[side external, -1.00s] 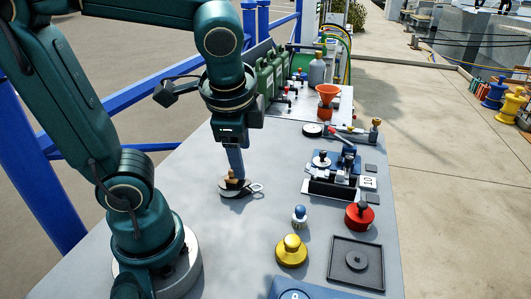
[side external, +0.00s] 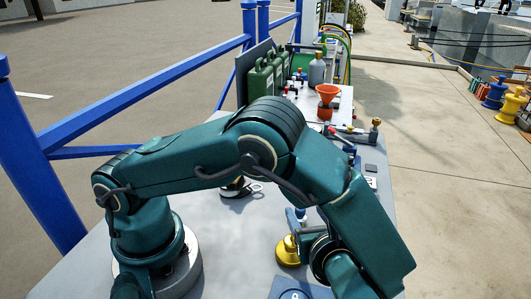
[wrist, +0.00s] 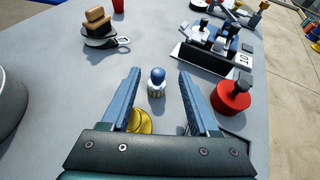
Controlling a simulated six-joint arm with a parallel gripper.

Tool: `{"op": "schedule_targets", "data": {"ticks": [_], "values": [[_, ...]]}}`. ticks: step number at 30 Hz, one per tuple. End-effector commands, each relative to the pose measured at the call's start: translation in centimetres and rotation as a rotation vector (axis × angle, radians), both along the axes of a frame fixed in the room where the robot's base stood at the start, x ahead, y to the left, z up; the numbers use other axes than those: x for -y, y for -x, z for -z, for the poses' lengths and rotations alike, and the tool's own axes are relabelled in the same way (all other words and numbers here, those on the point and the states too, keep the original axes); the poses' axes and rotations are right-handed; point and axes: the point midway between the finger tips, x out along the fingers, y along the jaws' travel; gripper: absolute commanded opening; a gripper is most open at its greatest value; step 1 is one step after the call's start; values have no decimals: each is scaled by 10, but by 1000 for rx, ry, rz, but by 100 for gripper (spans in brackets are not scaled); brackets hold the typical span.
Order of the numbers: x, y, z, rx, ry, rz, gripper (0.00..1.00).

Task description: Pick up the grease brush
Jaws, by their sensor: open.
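A small upright piece with a round blue knob and a pale, bristle-like lower part, which looks like the grease brush (wrist: 157,84), stands on the grey table in the wrist view. My gripper (wrist: 159,72) is open and empty. In that view its two blue fingers lie to either side of the brush, with clear space on both sides. I cannot tell how high the fingers are above the table. In the side view my arm covers most of this area, and only a little of the brush shows.
A yellow knobbed piece (wrist: 140,122) sits close to the brush, partly behind the left finger. A red knobbed piece (wrist: 232,95) stands to the right. A clamp-like fixture (wrist: 205,50) and a wooden-handled piece (wrist: 98,28) are farther back. Bare table lies between them.

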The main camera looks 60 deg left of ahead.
Motion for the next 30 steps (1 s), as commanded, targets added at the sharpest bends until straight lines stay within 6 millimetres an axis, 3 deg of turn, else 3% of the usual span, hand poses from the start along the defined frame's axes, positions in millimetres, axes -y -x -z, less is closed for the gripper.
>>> {"op": "schedule_targets", "data": {"ticks": [5, 15, 25, 26, 30], "values": [[-1, 2, 8, -17, -19, 29, 61], [-35, -11, 23, -17, -17, 24, 61], [-39, -14, 25, -16, -15, 27, 61], [-39, -14, 25, -16, -15, 26, 53], [-39, -13, 25, -16, -15, 26, 0]]}}
